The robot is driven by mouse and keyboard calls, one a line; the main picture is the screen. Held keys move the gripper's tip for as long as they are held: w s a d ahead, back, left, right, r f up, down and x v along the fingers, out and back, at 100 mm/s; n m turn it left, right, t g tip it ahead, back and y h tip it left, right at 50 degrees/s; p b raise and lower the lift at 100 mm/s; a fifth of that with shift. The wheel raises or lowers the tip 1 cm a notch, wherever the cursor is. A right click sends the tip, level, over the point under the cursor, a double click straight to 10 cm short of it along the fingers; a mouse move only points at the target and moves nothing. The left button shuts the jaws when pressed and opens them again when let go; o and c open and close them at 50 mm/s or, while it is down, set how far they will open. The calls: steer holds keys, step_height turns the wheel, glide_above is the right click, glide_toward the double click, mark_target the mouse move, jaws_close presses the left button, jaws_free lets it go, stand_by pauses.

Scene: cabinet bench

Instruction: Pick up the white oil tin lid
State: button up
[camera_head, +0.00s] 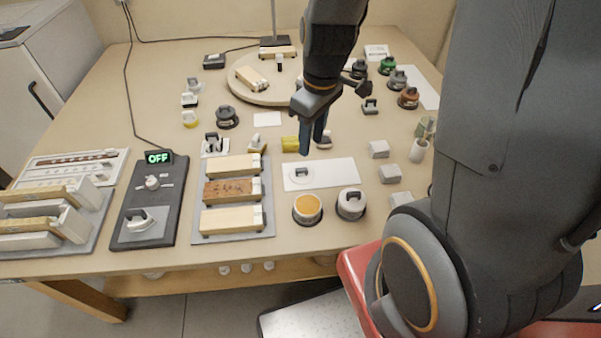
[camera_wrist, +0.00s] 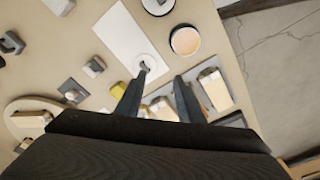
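The white oil tin lid (camera_head: 301,181) is a round white disc with a dark raised handle. It lies on a white sheet (camera_head: 340,171) in the middle of the bench. In the wrist view the lid (camera_wrist: 150,72) is just beyond my fingertips, at the end of the sheet (camera_wrist: 120,35). My gripper (camera_head: 313,140) hangs above the bench, behind the lid and apart from it. In the wrist view my gripper (camera_wrist: 156,88) has its two fingers spread with nothing between them.
An open tin with orange contents (camera_head: 307,208) and a closed tin (camera_head: 351,205) stand in front of the sheet. Light blocks (camera_head: 379,149) lie to the right. A tray of wooden blocks (camera_head: 262,218) and a dark "OFF" unit (camera_head: 171,205) lie left. A round board (camera_head: 240,88) is behind.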

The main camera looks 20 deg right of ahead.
mark_target(302, 169)
steer(key=w+f+n, duration=0.2)
steer(key=f, duration=0.1)
steer(key=w+f+n+b, duration=0.1)
steer(key=w+f+n, duration=0.1)
steer(key=f+n, duration=0.1)
steer(key=w+d+f+n, duration=0.1)
steer(key=w+f+n, duration=0.1)
steer(key=f+n, duration=0.1)
steer(key=shift+w+f+g+y+b, duration=0.15)
steer(key=shift+g+y+b, duration=0.15)
steer(key=shift+y+b, duration=0.1)
steer(key=shift+w+a+f+n, duration=0.1)
steer(key=shift+f+n, duration=0.3)
steer(key=shift+f, duration=0.1)
steer(key=shift+w+a+f+p, duration=0.15)
steer(key=shift+f+p, duration=0.35)
steer(key=shift+f, duration=1.25)
steer(key=shift+w+a+f+p, duration=0.15)
steer(key=shift+f+p, duration=0.35)
steer(key=shift+f, duration=1.2)
steer(key=shift+s, duration=0.1)
jaws_close()
